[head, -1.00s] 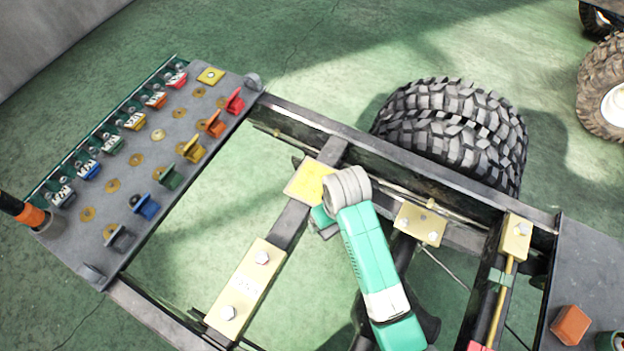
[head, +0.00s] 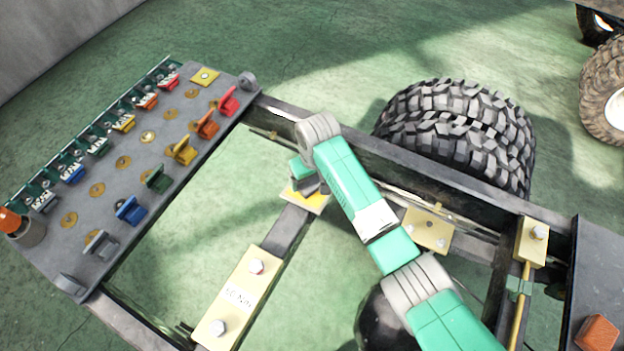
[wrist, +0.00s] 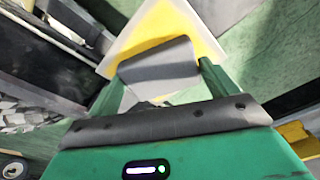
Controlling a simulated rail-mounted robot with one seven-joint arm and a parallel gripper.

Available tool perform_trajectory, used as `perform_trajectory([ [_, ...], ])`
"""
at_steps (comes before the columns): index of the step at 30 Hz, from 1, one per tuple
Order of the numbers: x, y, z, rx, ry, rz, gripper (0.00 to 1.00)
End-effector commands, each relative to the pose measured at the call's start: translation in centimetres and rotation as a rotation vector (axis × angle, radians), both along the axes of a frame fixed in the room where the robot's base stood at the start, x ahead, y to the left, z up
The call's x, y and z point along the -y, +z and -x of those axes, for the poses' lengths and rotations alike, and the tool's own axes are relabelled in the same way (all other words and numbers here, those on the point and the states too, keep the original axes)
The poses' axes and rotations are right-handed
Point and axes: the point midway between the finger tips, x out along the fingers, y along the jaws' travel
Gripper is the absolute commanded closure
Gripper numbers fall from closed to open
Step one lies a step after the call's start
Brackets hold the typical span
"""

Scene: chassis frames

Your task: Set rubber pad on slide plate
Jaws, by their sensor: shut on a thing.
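My gripper (wrist: 160,76) is shut on a dark grey block, which looks like the rubber pad (wrist: 158,62). The block sits between the two green fingers in the wrist view. Behind it is a yellow square plate with a pale border (wrist: 205,45), which looks like the slide plate. In the head view, my gripper (head: 304,175) is over this yellow plate (head: 318,205) at the upper end of a dark crossbar. The gripper and pad cover much of the plate there. I cannot tell whether the pad touches the plate.
A long yellow bolted block (head: 240,295) lies on the same crossbar. A dark frame rail (head: 400,165) runs just behind the plate, with large tires (head: 455,130) beyond. A grey panel with coloured clips (head: 135,165) is at left. Another yellow bracket (head: 428,230) is to the right.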

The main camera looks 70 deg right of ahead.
Motion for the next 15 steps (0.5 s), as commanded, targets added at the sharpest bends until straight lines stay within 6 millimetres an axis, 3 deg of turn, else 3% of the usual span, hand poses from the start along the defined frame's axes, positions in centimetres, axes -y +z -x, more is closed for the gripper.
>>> perform_trajectory([
  [9, 0.00, -0.36, -0.04, 0.002, 0.000, 0.001, 0.41],
  [10, 0.00, -0.38, -0.03, 0.001, 0.000, 0.001, 0.10],
  [12, 0.01, -0.36, -0.02, 0.002, 0.000, 0.001, 0.00],
  [15, 0.01, -0.35, -0.02, 0.002, 0.000, 0.001, 0.00],
])
